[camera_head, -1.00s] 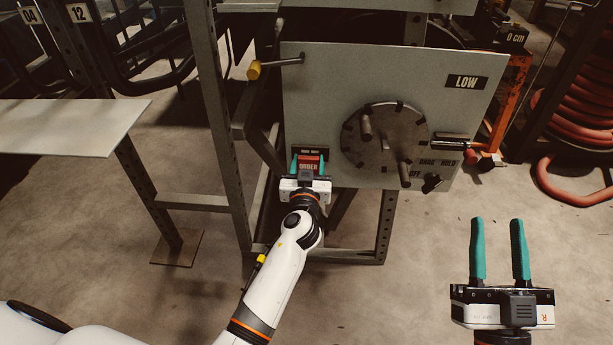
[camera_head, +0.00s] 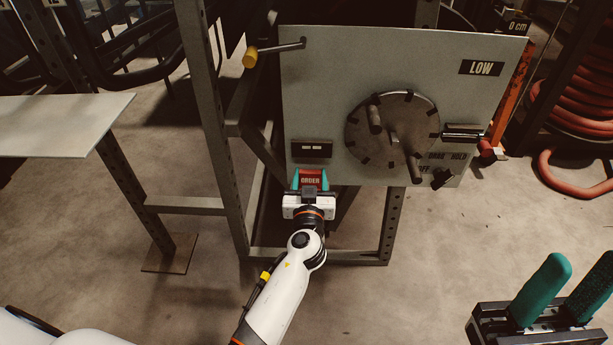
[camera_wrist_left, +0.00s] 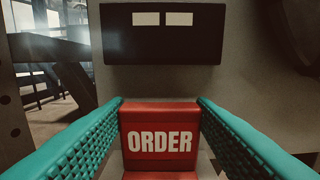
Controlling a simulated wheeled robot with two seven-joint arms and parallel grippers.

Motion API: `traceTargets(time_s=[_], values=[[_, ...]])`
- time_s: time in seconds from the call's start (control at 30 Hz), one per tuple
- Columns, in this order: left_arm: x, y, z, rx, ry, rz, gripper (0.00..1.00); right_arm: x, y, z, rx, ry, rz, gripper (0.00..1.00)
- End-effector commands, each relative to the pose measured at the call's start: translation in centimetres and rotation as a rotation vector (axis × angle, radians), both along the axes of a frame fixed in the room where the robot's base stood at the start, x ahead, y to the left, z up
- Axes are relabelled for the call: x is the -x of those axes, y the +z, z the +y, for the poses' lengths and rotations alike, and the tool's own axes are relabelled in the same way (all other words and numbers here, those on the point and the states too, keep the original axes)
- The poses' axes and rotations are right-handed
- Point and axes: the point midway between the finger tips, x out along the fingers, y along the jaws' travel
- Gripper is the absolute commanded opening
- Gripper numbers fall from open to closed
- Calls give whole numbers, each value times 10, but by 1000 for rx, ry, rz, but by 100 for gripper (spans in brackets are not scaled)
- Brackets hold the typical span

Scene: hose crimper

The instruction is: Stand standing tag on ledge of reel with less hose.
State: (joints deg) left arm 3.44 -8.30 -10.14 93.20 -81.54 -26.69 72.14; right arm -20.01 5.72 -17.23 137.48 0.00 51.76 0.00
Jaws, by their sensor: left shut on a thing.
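The red standing tag (camera_head: 310,180), marked ORDER, is between the teal fingers of my left gripper (camera_head: 311,177), which is shut on it. In the left wrist view the tag (camera_wrist_left: 160,138) faces the camera upright, with a finger on each side. It is just below a black holder (camera_head: 311,149) with two pale slots, on the lower left of the grey panel. The holder also shows above the tag in the left wrist view (camera_wrist_left: 164,33). My right gripper (camera_head: 573,283) is open and empty at the lower right. I cannot tell which reel has less hose.
The panel (camera_head: 330,80) carries a LOW sign, a dark crank disc (camera_head: 393,134), a knob and a yellow-handled lever (camera_head: 250,57). Coiled red hose (camera_head: 580,100) is at the right, near a "0 cm" label. A pale table (camera_head: 60,125) is at the left. Floor in front is clear.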

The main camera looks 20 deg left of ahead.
Motion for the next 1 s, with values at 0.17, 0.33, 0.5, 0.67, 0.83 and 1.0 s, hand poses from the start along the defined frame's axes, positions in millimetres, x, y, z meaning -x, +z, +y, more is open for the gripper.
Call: traceTargets(time_s=[0.17, 0.33, 0.5, 0.67, 0.83, 1.0], values=[[1, -1, 0, 0, 2, 1, 25, 0, 0, 0, 1, 0, 2, 42], [1, -3, 0, 0, 2, 1, 25, 0, -3, 0, 1, -1, 3, 42], [1, -3, 0, -1, 2, 1, 66, 0, -3, 0, 1, 0, 4, 42], [1, -3, 0, -1, 2, 1, 72, -1, -3, 0, 1, 0, 4, 42], [1, -2, 0, -1, 2, 1, 72, -1, -2, 0, 1, 0, 4, 42], [14, -2, -4, 0, 2, 3, 72, 0, 0, 0, 1, 0, 3, 42]])
